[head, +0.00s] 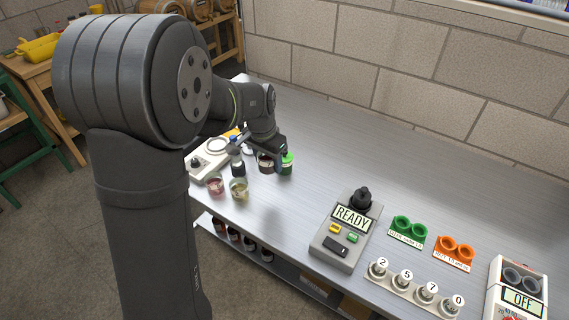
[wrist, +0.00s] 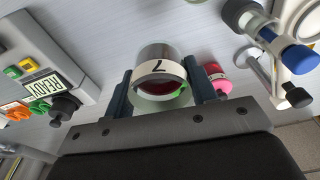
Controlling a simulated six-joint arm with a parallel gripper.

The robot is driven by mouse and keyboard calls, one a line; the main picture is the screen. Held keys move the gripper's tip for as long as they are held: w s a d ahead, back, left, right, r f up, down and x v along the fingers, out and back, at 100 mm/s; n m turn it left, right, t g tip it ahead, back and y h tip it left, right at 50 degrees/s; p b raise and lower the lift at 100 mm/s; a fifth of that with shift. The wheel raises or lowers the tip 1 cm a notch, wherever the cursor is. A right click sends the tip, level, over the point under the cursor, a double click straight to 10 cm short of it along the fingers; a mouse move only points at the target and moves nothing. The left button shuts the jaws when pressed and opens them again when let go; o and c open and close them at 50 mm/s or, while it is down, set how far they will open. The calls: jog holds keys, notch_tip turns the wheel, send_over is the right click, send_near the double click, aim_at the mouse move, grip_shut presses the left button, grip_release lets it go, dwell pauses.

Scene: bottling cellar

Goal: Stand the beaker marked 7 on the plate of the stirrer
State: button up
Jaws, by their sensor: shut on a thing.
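The beaker marked 7 (wrist: 163,69) is clear glass with dark red liquid, and its white label faces the wrist camera. My gripper (wrist: 158,88) is shut on it, one finger on each side. In the head view my gripper (head: 270,148) is over the far left part of the bench, and the dark beaker (head: 265,163) shows below it. I cannot tell whether its base touches the bench. The white stirrer (head: 203,171) stands left of my gripper, with its round plate (head: 217,145) partly behind other things. The stirrer's edge also shows in the wrist view at the right (wrist: 312,24).
Beakers with pink (head: 216,187) and yellowish (head: 239,189) liquid stand in front. A green container (head: 287,164) is close on the right. A READY device (head: 345,238) stands farther right, with clear bench between.

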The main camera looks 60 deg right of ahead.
jog(key=w+a+n, duration=0.3)
jog(key=w+a, duration=0.5)
jog(key=w, duration=0.3)
jog(key=w+a+n, duration=0.3)
jog(key=w+a, duration=0.4)
jog(key=w, duration=0.4)
jog(key=w+a+n+t, duration=0.1)
jog(key=w+a+n, duration=0.2)
jog(key=w+a, duration=0.7)
jog(key=w+a+n, duration=0.3)
jog(key=w+a, duration=0.2)
jog(key=a, duration=0.9)
jog(key=d+m, duration=0.4)
jog(key=d, duration=1.8)
jog(key=s+d+m, duration=0.1)
jog(key=s+d, duration=0.2)
jog(key=d, duration=0.4)
jog(key=s+d+m, duration=0.2)
jog(key=s+d, duration=0.2)
jog(key=d, duration=0.3)
jog(key=s+d+f+m, duration=0.1)
jog(key=s+d, duration=0.2)
jog(key=d, duration=0.5)
jog(key=shift+s+f+m+g, duration=0.1)
jog(key=shift+s+m+g, duration=0.15)
jog(key=shift+m+g, duration=0.05)
jog(key=shift+s+d+f, duration=0.15)
jog(key=shift+s+d, duration=0.05)
jog(key=shift+d, duration=0.1)
jog(key=shift+f, duration=1.9)
